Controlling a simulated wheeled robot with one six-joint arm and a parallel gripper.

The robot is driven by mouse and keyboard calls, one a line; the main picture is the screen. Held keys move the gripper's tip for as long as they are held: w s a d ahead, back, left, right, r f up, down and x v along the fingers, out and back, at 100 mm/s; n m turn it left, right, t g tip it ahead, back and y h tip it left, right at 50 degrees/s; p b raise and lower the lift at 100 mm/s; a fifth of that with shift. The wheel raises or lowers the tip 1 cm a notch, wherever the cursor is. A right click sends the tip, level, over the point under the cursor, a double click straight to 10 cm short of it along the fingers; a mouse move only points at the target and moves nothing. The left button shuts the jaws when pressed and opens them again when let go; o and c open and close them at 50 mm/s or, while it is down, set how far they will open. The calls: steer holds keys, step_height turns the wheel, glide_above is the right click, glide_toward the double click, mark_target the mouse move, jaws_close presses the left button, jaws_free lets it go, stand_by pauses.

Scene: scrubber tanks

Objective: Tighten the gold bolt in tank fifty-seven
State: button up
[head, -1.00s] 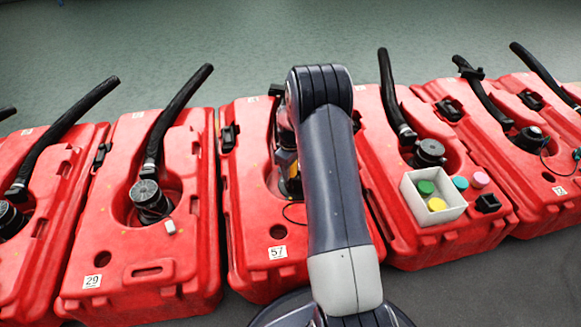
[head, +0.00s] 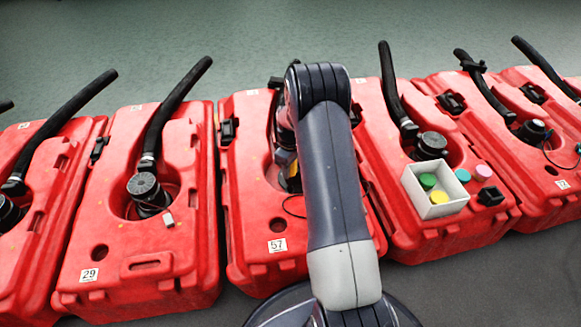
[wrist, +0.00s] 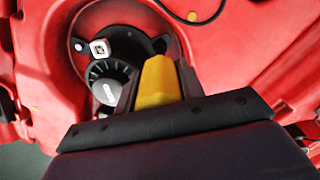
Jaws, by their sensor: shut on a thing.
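Tank fifty-seven (head: 247,252) is the red tank in the middle of the head view, with a "57" label at its front. My arm crosses its right part and hides much of its recess. In the wrist view, my gripper (wrist: 158,85) points into the recess of a red tank (wrist: 250,45). A yellow piece (wrist: 158,82) shows between its dark fingers, and the gripper is shut on it. Beside it are a round dark ribbed cap (wrist: 108,82) and a small pale square metal piece (wrist: 99,47). I cannot make out the gold bolt for certain.
Red tank 29 (head: 108,265) stands left. On the tank to the right sits a white box (head: 435,207) with green and yellow round pieces; teal and pink ones lie beside it. Black hoses rise from the tanks. A thin cable (wrist: 190,20) loops near my gripper.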

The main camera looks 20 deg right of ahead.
steer(key=c, duration=0.6)
steer(key=shift+f, duration=0.1)
steer(key=shift+f+b, duration=0.55)
steer(key=shift+f, duration=0.6)
stand_by(2.1)
steer(key=shift+r, duration=0.1)
steer(key=shift+r+p, duration=1.7)
steer(key=shift+r, duration=0.8)
